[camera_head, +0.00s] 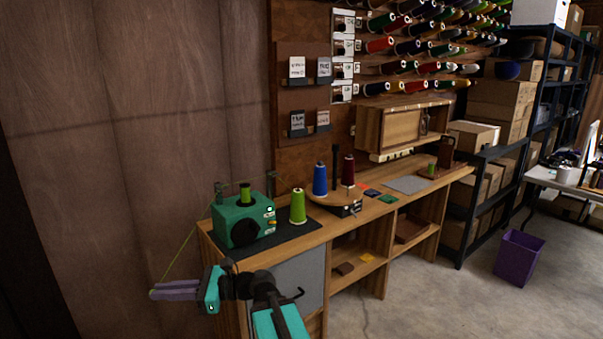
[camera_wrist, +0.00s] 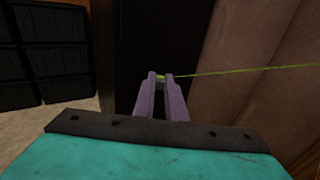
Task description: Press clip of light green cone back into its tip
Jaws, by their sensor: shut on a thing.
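The light green cone (camera_head: 298,207) stands upright on the dark mat of the bench, right of the green machine (camera_head: 240,224). Its tip is too small to make out a clip. My gripper (camera_head: 152,294) is out to the left of the bench, away from the cone. Its purple fingers are shut on a light green thread (camera_head: 185,243), which slants up from the fingertips toward the machine. In the wrist view my gripper (camera_wrist: 160,79) pinches a small green bit at the tips, and the thread (camera_wrist: 240,71) runs off right.
A small green spool (camera_head: 246,193) sits on the machine. A blue cone (camera_head: 320,180) and a dark red cone (camera_head: 348,171) stand on a round wooden stand to the right. A wooden wall (camera_head: 150,130) rises behind my gripper. The floor at right is open near a purple bin (camera_head: 519,256).

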